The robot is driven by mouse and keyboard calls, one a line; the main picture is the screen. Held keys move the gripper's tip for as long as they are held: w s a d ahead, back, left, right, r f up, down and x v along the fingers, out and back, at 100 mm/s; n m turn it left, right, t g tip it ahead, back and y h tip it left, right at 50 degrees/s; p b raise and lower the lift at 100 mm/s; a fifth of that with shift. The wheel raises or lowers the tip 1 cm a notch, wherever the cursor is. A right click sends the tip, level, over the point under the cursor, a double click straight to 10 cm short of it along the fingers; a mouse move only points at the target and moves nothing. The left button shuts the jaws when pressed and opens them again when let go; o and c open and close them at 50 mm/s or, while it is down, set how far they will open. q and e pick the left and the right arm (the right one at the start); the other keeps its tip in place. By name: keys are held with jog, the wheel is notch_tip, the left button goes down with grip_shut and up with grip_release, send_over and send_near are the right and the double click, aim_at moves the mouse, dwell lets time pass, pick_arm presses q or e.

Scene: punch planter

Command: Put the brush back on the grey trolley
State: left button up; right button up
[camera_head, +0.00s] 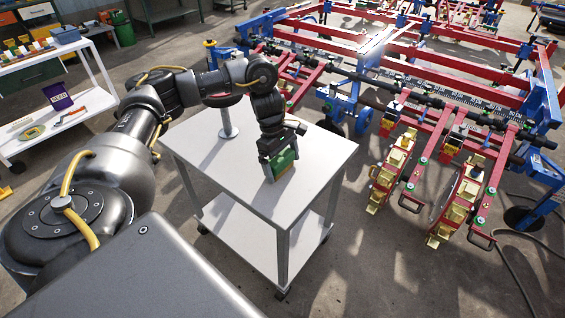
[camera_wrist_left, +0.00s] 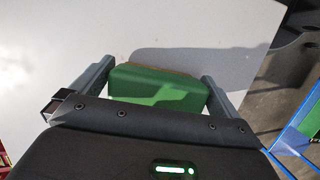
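The brush (camera_head: 282,165) has a green body, with a thin tan edge along its far side in the left wrist view (camera_wrist_left: 160,88). It is at the fingers of my left gripper (camera_head: 280,158), over the top of the grey trolley (camera_head: 215,150). In the left wrist view both fingers (camera_wrist_left: 157,80) press against its two ends, so the gripper looks shut on it. The brush is upright and very close to the trolley top; I cannot tell whether it touches. My right gripper is not in view.
A round metal stand (camera_head: 229,125) is on the trolley top, behind my left arm. Most of the trolley top around the brush is bare. A red and blue planter machine (camera_head: 440,95) stands to the right. A white shelf cart (camera_head: 85,105) is at the left.

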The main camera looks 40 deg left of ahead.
pick_arm(q)
jog(key=shift+r, duration=0.2)
jog(key=p+v, duration=0.4)
jog(key=v, duration=0.7)
jog(key=shift+a+r, duration=0.1)
jog(key=shift+r, duration=0.35)
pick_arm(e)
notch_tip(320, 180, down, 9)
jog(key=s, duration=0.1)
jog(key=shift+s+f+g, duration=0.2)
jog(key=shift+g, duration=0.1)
